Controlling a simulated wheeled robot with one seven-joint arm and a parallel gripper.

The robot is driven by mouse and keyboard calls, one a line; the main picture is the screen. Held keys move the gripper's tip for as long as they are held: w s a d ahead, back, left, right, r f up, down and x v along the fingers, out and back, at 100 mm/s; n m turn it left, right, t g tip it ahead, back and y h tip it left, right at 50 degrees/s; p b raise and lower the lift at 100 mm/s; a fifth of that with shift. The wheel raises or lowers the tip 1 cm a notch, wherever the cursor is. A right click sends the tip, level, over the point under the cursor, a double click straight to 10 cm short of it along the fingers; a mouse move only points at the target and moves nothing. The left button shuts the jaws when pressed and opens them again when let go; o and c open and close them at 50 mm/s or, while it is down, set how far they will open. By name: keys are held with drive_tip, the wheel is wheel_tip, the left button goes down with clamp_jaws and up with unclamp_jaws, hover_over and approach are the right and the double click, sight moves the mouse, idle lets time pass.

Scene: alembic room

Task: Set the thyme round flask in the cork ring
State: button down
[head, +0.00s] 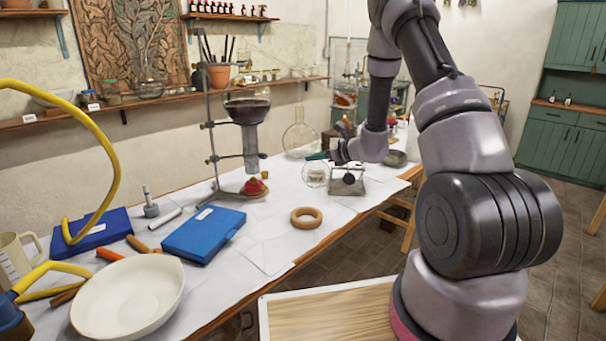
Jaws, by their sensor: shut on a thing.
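The cork ring (306,224), a tan ring with an open middle, lies flat and empty on the white-covered bench. A small clear round flask (316,175) with something pale on it is behind the ring, slightly to its right. My gripper (326,157) reaches in from the right at the top of this flask and appears shut on its neck. The fingertips are small and partly hidden, and I cannot tell whether the flask touches the bench. A larger clear round flask (299,140) stands farther back. I cannot read a thyme label on either flask.
A metal stand (347,187) is right of the small flask. A retort stand (212,140) holds dark-filled glassware (248,112) left of the ring. A blue case (204,234) and a white bowl (128,297) are at front left. Bench around the ring is clear.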

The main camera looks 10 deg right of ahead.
sight(306, 172)
drive_tip(key=shift+n+g+y, duration=0.7)
drive_tip(key=shift+n+y, duration=0.1)
drive_tip(key=shift+n, duration=0.1)
drive_tip(key=a+f, duration=0.1)
drive_tip(key=f, duration=0.1)
drive_tip(key=w+a+f, duration=0.1)
drive_tip(key=f, duration=0.1)
drive_tip(key=w+a+f, duration=0.1)
drive_tip(key=f, duration=0.1)
drive_tip(key=shift+a+f, duration=0.15)
drive_tip(key=shift+f, duration=2.5)
drive_tip(key=shift+f, duration=1.7)
idle(1.6)
drive_tip(key=shift+c, duration=1.8)
unclamp_jaws()
drive_tip(key=shift+s, duration=0.1)
